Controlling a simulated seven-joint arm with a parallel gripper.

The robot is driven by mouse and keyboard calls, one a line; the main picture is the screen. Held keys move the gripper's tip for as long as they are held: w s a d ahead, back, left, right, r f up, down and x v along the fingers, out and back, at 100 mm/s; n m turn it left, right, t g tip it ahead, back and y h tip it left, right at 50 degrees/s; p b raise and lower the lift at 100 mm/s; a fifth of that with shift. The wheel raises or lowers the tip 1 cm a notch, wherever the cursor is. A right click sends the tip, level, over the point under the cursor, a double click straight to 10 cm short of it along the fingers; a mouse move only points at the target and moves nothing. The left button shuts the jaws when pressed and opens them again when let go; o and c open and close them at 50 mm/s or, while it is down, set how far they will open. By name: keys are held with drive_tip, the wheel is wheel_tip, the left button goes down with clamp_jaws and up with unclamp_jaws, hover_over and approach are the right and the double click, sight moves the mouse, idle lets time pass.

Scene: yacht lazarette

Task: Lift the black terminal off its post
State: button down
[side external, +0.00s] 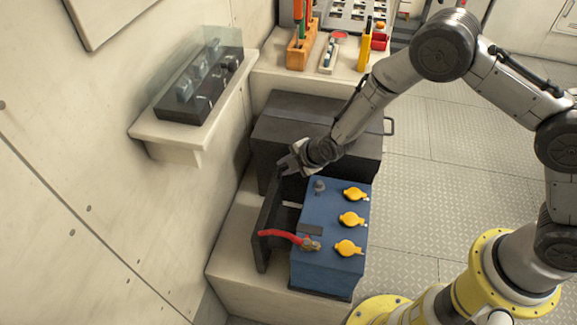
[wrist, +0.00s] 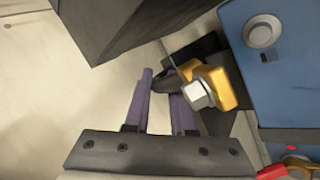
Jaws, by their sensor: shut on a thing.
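The blue battery (side external: 330,222) stands on a pale ledge; its edge shows at the right of the wrist view (wrist: 290,75). Its grey post (side external: 319,187) is bare on top and shows large in the wrist view (wrist: 262,31). My gripper (side external: 288,165) is beyond the post and to its left. In the wrist view its purple fingers (wrist: 160,80) are shut on the black part of the black terminal (wrist: 166,83). The terminal's brass clamp (wrist: 230,85) and silver bolt sit beside the battery edge, apart from the post. The side view does not show the terminal clearly.
A red cable (side external: 280,236) ends in a clamp on the battery's near post. Yellow caps (side external: 351,219) line the battery top. A black upright plate (side external: 268,225) stands left of the battery. A dark box (side external: 330,120) stands behind; a wall shelf (side external: 165,130) is at left.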

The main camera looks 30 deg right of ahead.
drive_tip(key=shift+w+r, duration=0.25)
drive_tip(key=shift+w, duration=0.15)
drive_tip(key=c, duration=0.8)
unclamp_jaws()
drive_tip(key=shift+c, duration=0.2)
drive_tip(key=shift+s+f, duration=0.1)
drive_tip(key=v, duration=1.3)
drive_tip(key=shift+s+r, duration=0.2)
drive_tip(key=shift+r, duration=0.2)
drive_tip(key=shift+c, duration=0.2)
